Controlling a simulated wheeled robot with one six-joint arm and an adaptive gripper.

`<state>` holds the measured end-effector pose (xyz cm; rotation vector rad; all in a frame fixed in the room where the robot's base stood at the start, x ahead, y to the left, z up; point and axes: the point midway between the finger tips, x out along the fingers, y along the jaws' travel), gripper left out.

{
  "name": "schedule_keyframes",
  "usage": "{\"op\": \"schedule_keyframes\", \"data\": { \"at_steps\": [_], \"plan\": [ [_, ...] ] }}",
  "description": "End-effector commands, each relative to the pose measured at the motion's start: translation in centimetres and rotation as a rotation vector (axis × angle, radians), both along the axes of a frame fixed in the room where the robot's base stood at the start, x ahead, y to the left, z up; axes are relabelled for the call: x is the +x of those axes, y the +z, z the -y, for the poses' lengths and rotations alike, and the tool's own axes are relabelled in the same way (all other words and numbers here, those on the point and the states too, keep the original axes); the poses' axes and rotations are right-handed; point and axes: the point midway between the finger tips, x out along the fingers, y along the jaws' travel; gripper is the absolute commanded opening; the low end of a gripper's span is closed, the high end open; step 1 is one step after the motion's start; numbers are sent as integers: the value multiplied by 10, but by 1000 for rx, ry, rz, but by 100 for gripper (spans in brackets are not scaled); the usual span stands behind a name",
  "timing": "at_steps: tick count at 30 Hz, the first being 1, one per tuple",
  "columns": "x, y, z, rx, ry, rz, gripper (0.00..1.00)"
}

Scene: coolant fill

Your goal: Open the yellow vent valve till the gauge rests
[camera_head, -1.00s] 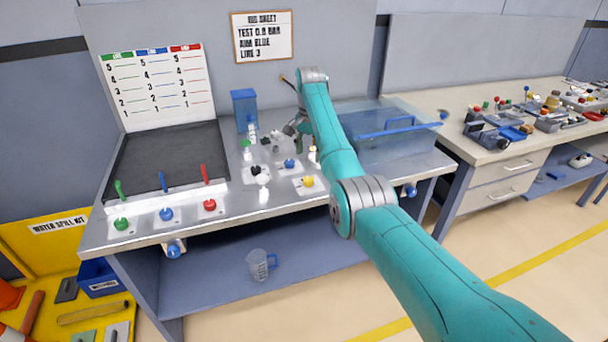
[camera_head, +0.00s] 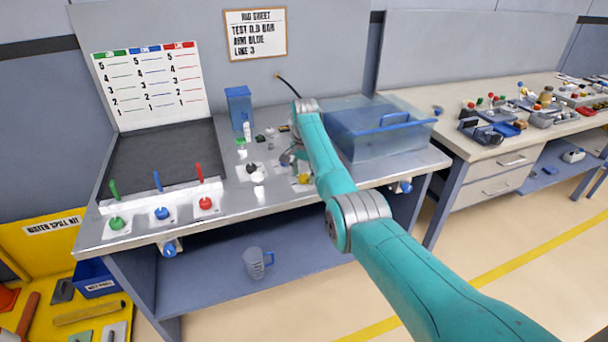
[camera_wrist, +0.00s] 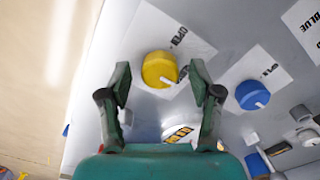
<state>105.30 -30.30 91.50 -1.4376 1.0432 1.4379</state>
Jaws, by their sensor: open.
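The yellow vent valve (camera_wrist: 160,69) is a round knob with a white pointer mark, set on a white label plate reading "OPEN" in the wrist view. My gripper (camera_wrist: 161,76) is open, with one dark finger on each side of the yellow knob in the picture; I cannot tell whether either finger touches it. In the head view the yellow knob (camera_head: 304,178) shows beside my gripper (camera_head: 295,160), partly covered by my arm. A round dial with yellow and dark marks (camera_wrist: 180,133), perhaps the gauge, is partly hidden below the knob; its needle is not readable.
A blue knob (camera_wrist: 252,94) sits on its own "OPEN" plate right of the yellow one. A clear tank (camera_head: 375,140) stands right of my arm. A jug (camera_head: 255,263) is on the lower shelf.

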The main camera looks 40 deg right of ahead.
Motion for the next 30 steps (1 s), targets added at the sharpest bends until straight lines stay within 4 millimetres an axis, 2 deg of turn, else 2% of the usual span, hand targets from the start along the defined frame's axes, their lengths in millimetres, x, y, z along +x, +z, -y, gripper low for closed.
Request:
{"op": "schedule_keyframes", "data": {
  "at_steps": [1,6,8,20,30],
  "plan": [
    [0,0,0,0,0,0,59],
    [0,0,0,0,0,0,16],
    [0,0,0,0,0,0,4],
    [0,0,0,0,62,0,4],
    [0,0,0,0,316,0,4]
  ]
}}
